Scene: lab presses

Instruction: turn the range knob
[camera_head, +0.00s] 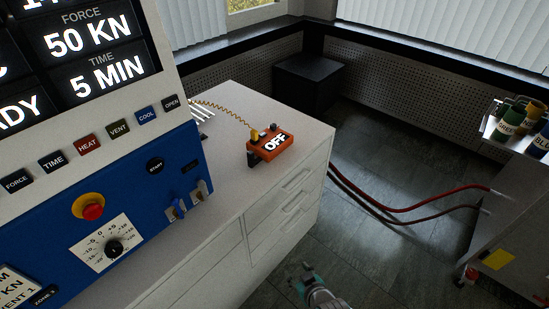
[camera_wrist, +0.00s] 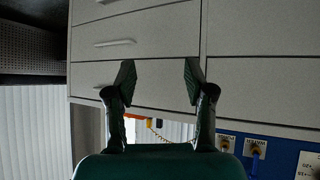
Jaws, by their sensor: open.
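No label reading "range" is legible, so I cannot tell for sure which knob is the range knob. The orange handheld box (camera_head: 270,147) showing OFF lies on the white cabinet top, with a yellow part and a small dark knob (camera_head: 273,126) at its upper edge. A black dial knob (camera_head: 114,248) with a numbered white scale is on the blue press panel. My gripper (camera_wrist: 159,78) is open and empty, in front of the drawers. Part of it shows at the bottom of the head view. The orange box (camera_wrist: 140,116) is partly hidden behind a finger in the wrist view.
The white cabinet (camera_head: 290,190) has drawers on its front. A red mushroom button (camera_head: 93,211) and toggles are on the panel. A yellow coiled cable (camera_head: 225,109) runs to the box. Red hoses (camera_head: 410,208) cross toward a right-hand unit above open floor.

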